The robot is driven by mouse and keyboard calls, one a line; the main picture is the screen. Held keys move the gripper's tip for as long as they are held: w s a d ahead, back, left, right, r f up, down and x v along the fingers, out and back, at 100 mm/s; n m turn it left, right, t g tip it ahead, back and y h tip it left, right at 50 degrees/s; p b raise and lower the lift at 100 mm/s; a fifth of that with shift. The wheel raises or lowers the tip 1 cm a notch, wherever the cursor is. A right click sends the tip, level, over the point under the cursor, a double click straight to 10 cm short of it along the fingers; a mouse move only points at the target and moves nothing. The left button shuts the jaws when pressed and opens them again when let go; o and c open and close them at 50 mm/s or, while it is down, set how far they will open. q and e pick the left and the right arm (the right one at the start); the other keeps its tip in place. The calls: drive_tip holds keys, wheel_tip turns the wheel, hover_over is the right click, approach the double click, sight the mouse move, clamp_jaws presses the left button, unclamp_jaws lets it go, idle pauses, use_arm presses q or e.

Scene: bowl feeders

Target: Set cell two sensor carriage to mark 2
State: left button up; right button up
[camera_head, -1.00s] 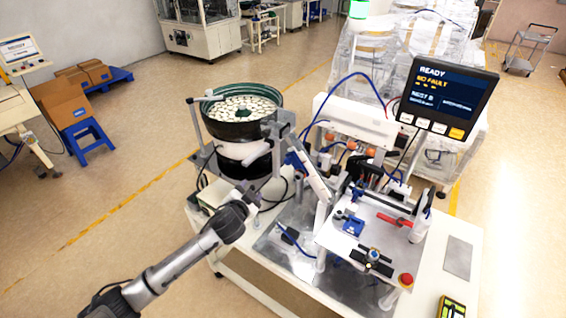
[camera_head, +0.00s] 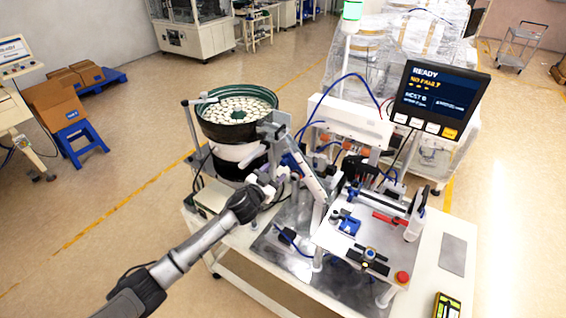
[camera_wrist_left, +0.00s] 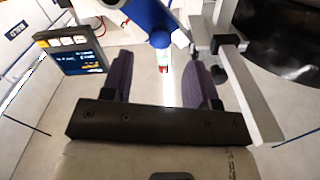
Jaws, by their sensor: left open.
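My left gripper (camera_head: 278,180) is beside the feeder's slanted white track, left of the work plate. In the left wrist view my left gripper (camera_wrist_left: 162,72) is open, its two dark purple pads apart with nothing held. A blue rounded part (camera_wrist_left: 150,22) and a small red-and-white piece (camera_wrist_left: 163,62) show beyond the gap between the pads. I cannot tell which part is the sensor carriage, and no mark numbers are readable. A blue block (camera_head: 347,225) and a small black fixture with a round knob (camera_head: 369,257) sit on the white work plate (camera_head: 335,240). My right gripper is not in view.
A bowl feeder (camera_head: 238,112) full of pale parts stands behind my left wrist. The slanted track (camera_head: 312,182) and a grey bracket (camera_head: 275,128) are close to the gripper. A display (camera_head: 438,98) reads READY. A red button (camera_head: 402,277) is at the front right.

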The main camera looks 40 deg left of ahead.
sight(283, 164)
use_arm(q)
drive_tip(key=w, duration=0.5)
drive_tip(key=shift+a, duration=0.3)
drive_tip(key=shift+w, duration=0.45)
drive_tip(key=shift+c, duration=0.5)
clamp_jaws()
